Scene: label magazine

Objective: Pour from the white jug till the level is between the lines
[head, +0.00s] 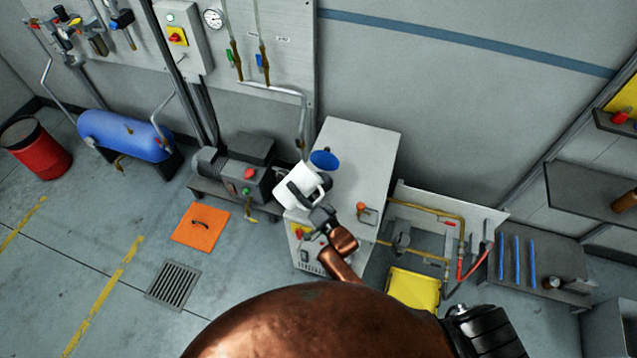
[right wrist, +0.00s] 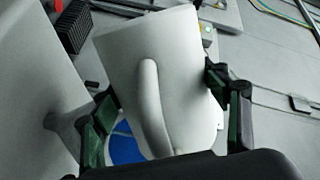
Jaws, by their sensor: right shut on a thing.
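The white jug (head: 291,191) is in my right gripper (head: 308,192), above the front left part of a pale cabinet top. It looks tilted in the head view. A blue round funnel or opening (head: 324,159) is just behind it on the cabinet. In the right wrist view, the fingers of my right gripper (right wrist: 160,90) are on both sides of the jug (right wrist: 170,65), its handle facing the camera. The blue piece (right wrist: 123,150) shows partly behind the jug. The jug's mouth, any liquid and any level lines cannot be made out. My left gripper is out of view.
The pale cabinet (head: 365,150) has free top to the right, with an orange knob (head: 361,207) near its front. A motor pump (head: 235,165) stands left of it. Yellow pipework (head: 430,203) and a yellow tray (head: 412,290) are at the right.

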